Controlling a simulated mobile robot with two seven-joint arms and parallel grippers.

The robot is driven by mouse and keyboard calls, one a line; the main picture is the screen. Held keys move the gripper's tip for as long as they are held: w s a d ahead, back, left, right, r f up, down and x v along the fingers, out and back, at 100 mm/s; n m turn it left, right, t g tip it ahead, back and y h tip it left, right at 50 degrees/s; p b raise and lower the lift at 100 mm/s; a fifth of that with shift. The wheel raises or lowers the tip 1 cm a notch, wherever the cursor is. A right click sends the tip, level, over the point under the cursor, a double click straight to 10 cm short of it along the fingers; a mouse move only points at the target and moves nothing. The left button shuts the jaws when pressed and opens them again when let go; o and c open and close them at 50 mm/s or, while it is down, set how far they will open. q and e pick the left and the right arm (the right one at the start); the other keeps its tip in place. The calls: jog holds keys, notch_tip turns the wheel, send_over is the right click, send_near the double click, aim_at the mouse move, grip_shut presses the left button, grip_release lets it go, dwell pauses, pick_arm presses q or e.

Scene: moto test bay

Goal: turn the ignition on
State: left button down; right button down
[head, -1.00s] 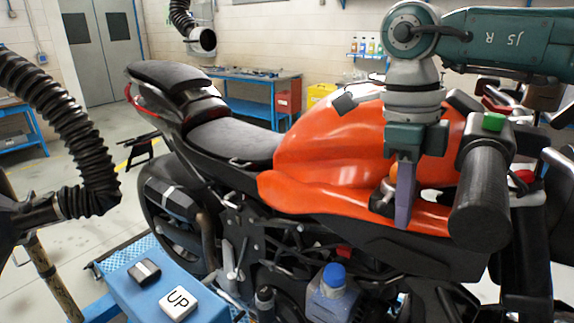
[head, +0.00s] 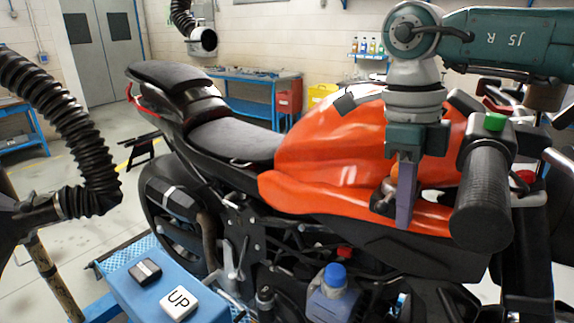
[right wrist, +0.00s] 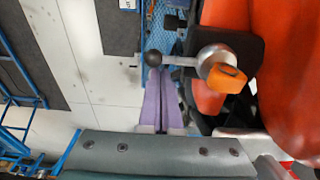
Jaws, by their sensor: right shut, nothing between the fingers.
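The motorcycle's orange tank (head: 330,150) fills the middle of the head view. A small silver lever (right wrist: 183,61) with a black ball end (right wrist: 155,58) and an orange piece (right wrist: 228,78) at its pivot shows in the right wrist view. I take it for the ignition. It is partly hidden by the fingers in the head view (head: 388,187). My right gripper (head: 403,222) points down beside the tank, and its purple fingers are shut and empty. In the wrist view its fingertips (right wrist: 160,72) are close to the ball; I cannot tell if they touch. My left gripper is not in view.
A black handlebar grip (head: 482,200) with a green button (head: 494,122) stands close right of my right gripper. A blue-capped bottle (head: 333,290) is below the tank. A blue stand (head: 140,300) with an UP block (head: 179,303) is front left. A black hose (head: 75,125) hangs left.

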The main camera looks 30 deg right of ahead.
jog(key=shift+w+a, duration=0.15)
jog(key=shift+w+a+b, duration=0.3)
jog(key=shift+a+b, duration=0.1)
jog(key=shift+w, duration=0.1)
dwell(0.4)
jog(key=shift+w+a+f+b, duration=0.1)
jog(key=shift+w+a+b, duration=0.15)
jog(key=shift+b, duration=0.1)
jog(key=shift+w+a, duration=0.15)
jog(key=shift+w, duration=0.05)
